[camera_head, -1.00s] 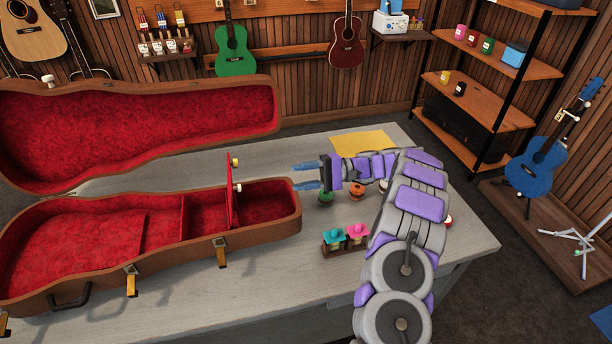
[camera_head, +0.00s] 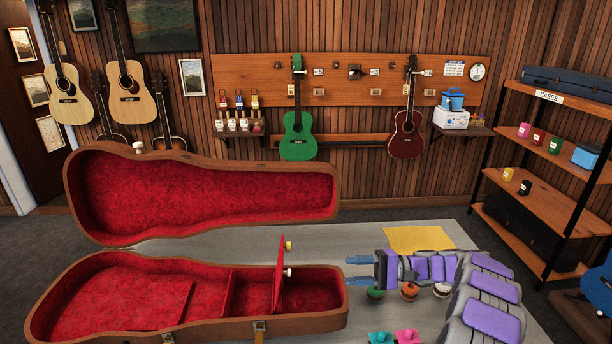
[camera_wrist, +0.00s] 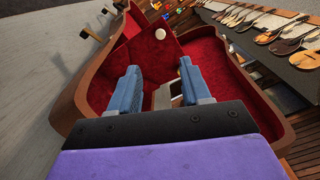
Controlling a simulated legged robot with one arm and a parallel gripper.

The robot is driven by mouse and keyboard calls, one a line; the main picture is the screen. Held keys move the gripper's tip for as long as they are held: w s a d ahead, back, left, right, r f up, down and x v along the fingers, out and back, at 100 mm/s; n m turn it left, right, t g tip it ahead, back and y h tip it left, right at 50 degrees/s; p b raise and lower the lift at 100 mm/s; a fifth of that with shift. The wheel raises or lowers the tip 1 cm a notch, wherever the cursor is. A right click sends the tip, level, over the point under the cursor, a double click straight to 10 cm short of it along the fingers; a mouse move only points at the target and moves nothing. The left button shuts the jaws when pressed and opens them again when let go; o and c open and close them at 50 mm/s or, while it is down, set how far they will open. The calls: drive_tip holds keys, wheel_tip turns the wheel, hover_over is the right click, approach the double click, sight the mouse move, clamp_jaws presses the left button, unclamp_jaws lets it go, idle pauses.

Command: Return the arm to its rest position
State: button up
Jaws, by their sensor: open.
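My gripper (camera_head: 358,270) is at the lower right in the head view, just right of the open instrument case (camera_head: 340,312). Its blue fingers point left toward the case and stand apart with nothing between them. In the wrist view the gripper (camera_wrist: 160,88) is open and empty, facing the red-lined case (camera_wrist: 75,95). My arm is bent and reaches over the grey table (camera_head: 215,245). The lower part of my arm is cut off by the picture's edge.
Several small round items, such as a green one (camera_head: 375,293) and an orange one (camera_head: 409,290), sit close below my gripper. A yellow sheet (camera_head: 418,238) lies behind it. A wooden shelf (camera_head: 530,213) stands at the right. The case's raised lid (camera_head: 200,195) stands at the left.

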drive_tip(key=s+a+r+n+g+h, duration=0.15)
drive_tip(key=s+a+r+h, duration=0.25)
drive_tip(key=s+a, duration=0.4)
drive_tip(key=s+a+r+n+g+h, duration=0.1)
drive_tip(key=s+a+r+g+h, duration=0.25)
drive_tip(key=s+a, duration=0.45)
drive_tip(key=s+d+t+h, duration=0.1)
drive_tip(key=s+d+h, duration=0.2)
drive_tip(key=s, duration=0.6)
drive_tip(key=s+d+f+n+t+h, duration=0.1)
drive_tip(key=s+d+h, duration=0.3)
drive_tip(key=s, duration=0.5)
drive_tip(key=s+d+f+n+h, duration=0.1)
drive_tip(key=s+d+h, duration=0.2)
drive_tip(key=s, duration=0.6)
drive_tip(key=shift+s+d+f+t+h, duration=0.15)
drive_tip(key=shift+s+d+t+h, duration=0.2)
drive_tip(key=shift+d, duration=0.2)
